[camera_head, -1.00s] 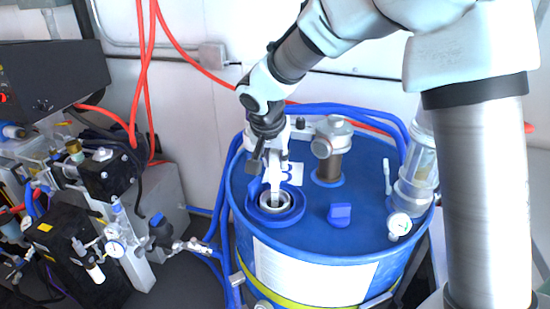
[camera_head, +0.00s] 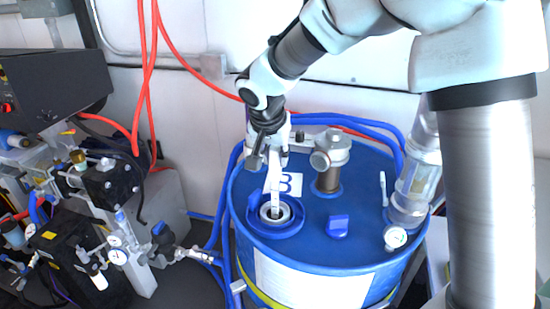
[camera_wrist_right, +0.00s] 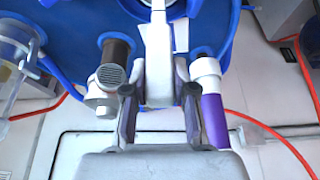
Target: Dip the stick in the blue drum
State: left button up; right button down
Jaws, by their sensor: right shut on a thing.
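The blue drum (camera_head: 360,245) stands upright in the middle of the head view. Its round opening (camera_head: 290,214), with a pale inner ring, is at the front left of the lid. My right gripper (camera_head: 268,157) is above the lid, shut on the upper part of the flat white stick (camera_head: 274,192). The stick points down, and its lower end reaches the opening; how deep it sits inside is hidden. In the right wrist view the stick (camera_wrist_right: 158,45) runs out from between the fingers of the right gripper (camera_wrist_right: 160,95). My left gripper is not in view.
On the lid are a capped brown pipe (camera_head: 328,178), a blue block (camera_head: 338,226), a clear cylinder (camera_head: 411,192) and a gauge (camera_head: 396,237). Blue hoses loop around the drum. Valve machinery (camera_head: 105,190) stands at left. A white-and-purple cylinder (camera_wrist_right: 214,118) is close beside the right gripper.

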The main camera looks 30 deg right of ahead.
notch_tip(320, 180, up, 22)
jog(key=p, duration=1.5)
jog(key=shift+f+p, duration=0.2)
jog(key=shift+p, duration=0.2)
